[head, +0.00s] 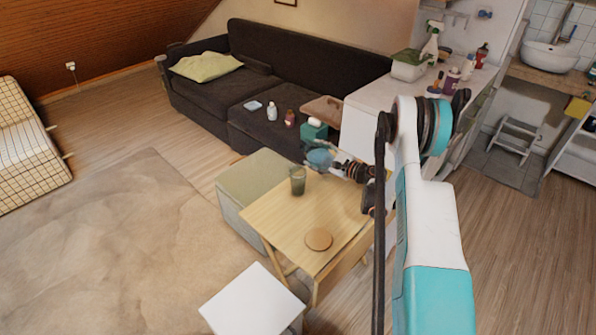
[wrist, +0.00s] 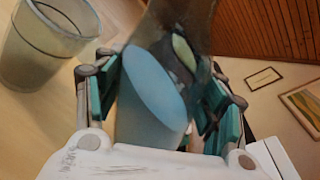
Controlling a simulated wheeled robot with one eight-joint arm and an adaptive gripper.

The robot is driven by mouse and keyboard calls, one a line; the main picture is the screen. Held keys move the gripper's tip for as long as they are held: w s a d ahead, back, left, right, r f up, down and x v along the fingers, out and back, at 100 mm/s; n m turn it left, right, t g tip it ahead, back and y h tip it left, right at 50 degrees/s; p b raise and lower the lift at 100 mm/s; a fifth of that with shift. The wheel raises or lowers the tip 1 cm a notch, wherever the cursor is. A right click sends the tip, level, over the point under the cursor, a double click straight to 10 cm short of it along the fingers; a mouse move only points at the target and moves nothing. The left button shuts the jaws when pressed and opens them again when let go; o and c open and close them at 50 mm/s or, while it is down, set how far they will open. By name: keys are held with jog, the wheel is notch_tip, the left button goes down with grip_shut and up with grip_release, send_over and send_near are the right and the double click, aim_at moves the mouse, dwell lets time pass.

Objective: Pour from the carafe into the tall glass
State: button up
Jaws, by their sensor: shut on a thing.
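My gripper (head: 343,167) is shut on the carafe (head: 319,158), a clear vessel with blue liquid in it. The carafe is above the far end of the small wooden table and looks tilted toward the left. In the wrist view the carafe (wrist: 150,100) sits between both finger pads, and its far end is cut off by the top edge. The tall glass (head: 298,181) is greyish and see-through and stands upright on the table, just left of and below the carafe. It also shows in the wrist view (wrist: 45,50), apart from the carafe. No stream of liquid is visible.
The wooden table (head: 280,217) carries a round wooden disc (head: 318,239) near its front. A green ottoman (head: 240,192) touches the table's left side area, and a white stool (head: 252,302) stands in front. A dark sofa (head: 290,70) is behind. The rug at left is clear.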

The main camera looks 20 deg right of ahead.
jog(key=f, duration=0.1)
jog(key=f+n, duration=0.1)
jog(key=shift+w+d+f, duration=0.1)
jog(key=shift+d+f, duration=0.1)
jog(key=shift+f, duration=0.1)
jog(key=shift+w+d+r+n+h, duration=0.1)
jog(key=shift+d+r+n+h, duration=0.15)
jog(key=shift+r+n, duration=0.35)
jog(key=shift+w+d+r+n+h, duration=0.15)
jog(key=shift+d+r+n, duration=0.15)
jog(key=shift+n, duration=0.6)
dwell(0.9)
jog(key=shift+d+n, duration=0.1)
jog(key=shift+n, duration=0.7)
dwell(0.6)
jog(key=shift+s+a+r+n+h, duration=0.1)
jog(key=shift+a+r+n+h, duration=0.15)
jog(key=shift+r+n, duration=0.25)
jog(key=shift+s+a+r+n+h, duration=0.1)
jog(key=shift+a+r+n+h, duration=0.15)
jog(key=shift+r+n, duration=0.2)
dwell(2.8)
